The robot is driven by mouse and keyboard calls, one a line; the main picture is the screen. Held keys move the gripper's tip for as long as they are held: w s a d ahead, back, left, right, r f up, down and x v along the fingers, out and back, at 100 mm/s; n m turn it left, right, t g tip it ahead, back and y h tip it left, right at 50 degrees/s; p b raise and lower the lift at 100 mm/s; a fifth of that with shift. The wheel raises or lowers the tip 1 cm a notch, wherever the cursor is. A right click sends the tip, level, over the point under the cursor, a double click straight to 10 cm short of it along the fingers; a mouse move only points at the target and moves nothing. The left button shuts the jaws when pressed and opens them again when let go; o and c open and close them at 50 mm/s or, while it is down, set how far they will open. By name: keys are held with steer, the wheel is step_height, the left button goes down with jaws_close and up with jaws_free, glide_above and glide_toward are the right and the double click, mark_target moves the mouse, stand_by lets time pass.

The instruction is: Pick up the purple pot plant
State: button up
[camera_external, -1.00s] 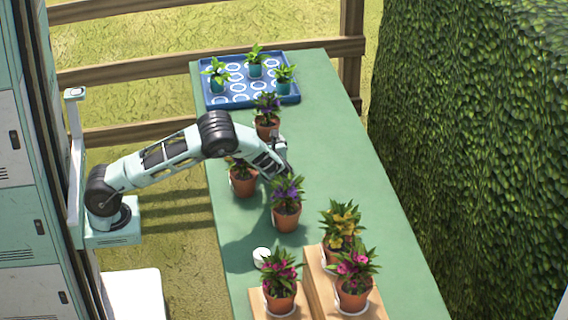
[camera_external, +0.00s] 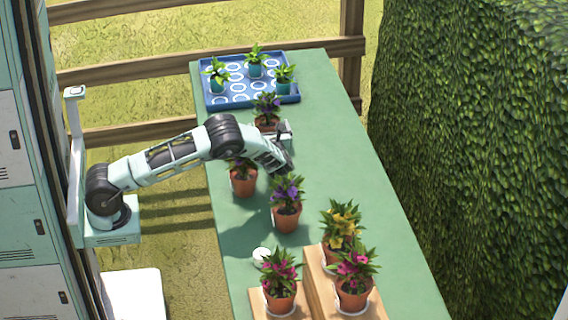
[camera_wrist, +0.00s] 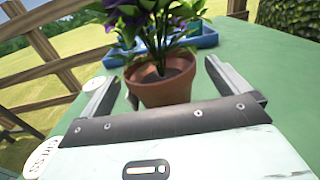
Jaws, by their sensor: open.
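Three purple-flowered plants in terracotta pots stand on the green table (camera_external: 335,150): a far one (camera_external: 266,122), a middle one (camera_external: 243,184) partly behind my arm, and a nearer one (camera_external: 286,218). My gripper (camera_external: 286,131) is just right of and close to the far pot in the external view. In the wrist view a terracotta pot (camera_wrist: 160,88) with purple flowers and green leaves stands upright between the fingers of my open gripper (camera_wrist: 160,75). A gap shows at the right finger. The flower tops are cut off by the frame, and I cannot tell whether either finger touches.
A blue tray (camera_external: 291,99) with several white rings and three small teal pots stands at the far end. Pink and yellow plants stand on wooden stands (camera_external: 318,292) at the near end. A white disc (camera_external: 261,254) lies nearby. The table's right side is clear.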

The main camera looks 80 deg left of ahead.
steer(key=shift+a, duration=1.45)
steer(key=c, duration=1.2)
steer(key=shift+r, duration=0.1)
steer(key=shift+c, duration=0.5)
steer(key=shift+r, duration=0.3)
step_height(320, 180, up, 8)
steer(key=shift+r+p, duration=0.2)
steer(key=shift+p, duration=0.15)
steer(key=shift+w+d+r+m+t, duration=0.2)
steer(key=shift+w+d+r+t, duration=0.1)
steer(key=shift+w+d+t, duration=0.15)
steer(key=shift+w+d+r+m+t, duration=0.2)
steer(key=shift+w+r+t, duration=0.15)
steer(key=shift+w, duration=0.15)
steer(key=shift+c, duration=0.5)
steer(key=w+d+m+t+h+b, duration=0.3)
steer(key=w+d+m+t+h, duration=0.35)
steer(key=w+d+t, duration=0.65)
steer(key=shift+s+d+f+m+g+y+b, duration=0.15)
steer(key=shift+d+f+m+g+y, duration=0.15)
steer(key=shift+f, duration=1.35)
steer(key=shift+s+d+f+m+g+y+b, duration=0.2)
steer(key=shift+f+g, duration=0.25)
steer(key=shift+f, duration=1.25)
steer(key=shift+s+d+f+m+g+y+p, duration=0.15)
steer(key=shift+d+f+m+g, duration=0.15)
steer(key=shift+f, duration=1.35)
